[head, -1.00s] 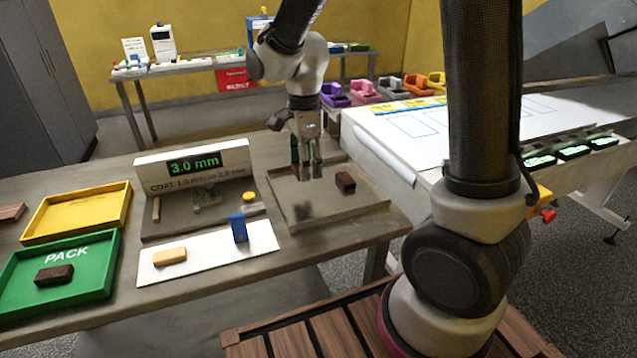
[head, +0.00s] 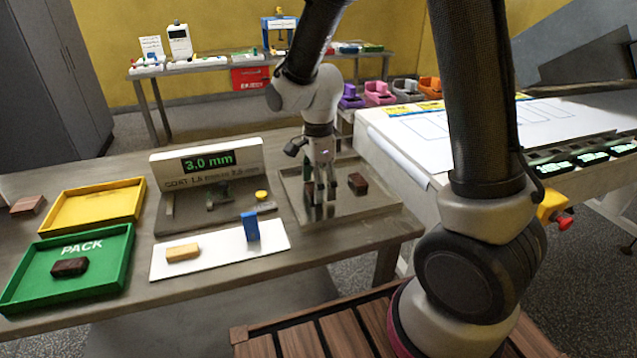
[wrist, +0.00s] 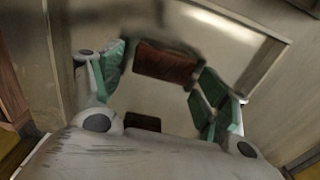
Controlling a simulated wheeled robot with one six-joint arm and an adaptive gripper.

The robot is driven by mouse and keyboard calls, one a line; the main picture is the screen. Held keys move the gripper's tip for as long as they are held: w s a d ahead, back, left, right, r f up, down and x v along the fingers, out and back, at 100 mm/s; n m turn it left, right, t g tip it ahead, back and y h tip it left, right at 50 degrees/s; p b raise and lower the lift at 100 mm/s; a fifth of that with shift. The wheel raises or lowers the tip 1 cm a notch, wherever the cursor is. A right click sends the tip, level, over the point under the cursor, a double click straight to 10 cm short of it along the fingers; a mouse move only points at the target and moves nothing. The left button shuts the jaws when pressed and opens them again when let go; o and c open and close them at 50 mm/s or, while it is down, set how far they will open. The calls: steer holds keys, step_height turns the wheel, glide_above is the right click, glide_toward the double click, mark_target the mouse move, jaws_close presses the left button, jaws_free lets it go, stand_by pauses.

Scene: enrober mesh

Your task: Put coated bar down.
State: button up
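A brown coated bar (wrist: 165,62) spans the gap between the green-padded fingers of my gripper (wrist: 163,72) in the wrist view. In the head view my gripper (head: 320,197) points straight down, low over the grey tray (head: 385,206). There the held bar is hard to make out against the fingers. Another dark bar (head: 357,183) lies in the tray just right of my gripper. A dark block (wrist: 142,120), partly hidden by my palm, shows in the wrist view.
Left of the tray stand a gauge sign reading 3.0 mm (head: 207,162) and a white mat (head: 215,262) with a tan bar and a blue block. A green PACK tray (head: 110,282) holds one dark bar. A yellow tray (head: 93,207) is empty.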

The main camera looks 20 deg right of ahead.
step_height(320, 180, up, 11)
steer(key=s+d+r+n+t, duration=0.2)
steer(key=s+d+r+n, duration=0.2)
steer(key=s+d+n, duration=0.3)
steer(key=s+d+r+n+t, duration=0.2)
steer(key=s+d+r+n, duration=0.3)
steer(key=s+d+n, duration=0.3)
steer(key=s+n, duration=0.3)
steer(key=s, duration=0.1)
steer(key=shift+r, duration=0.25)
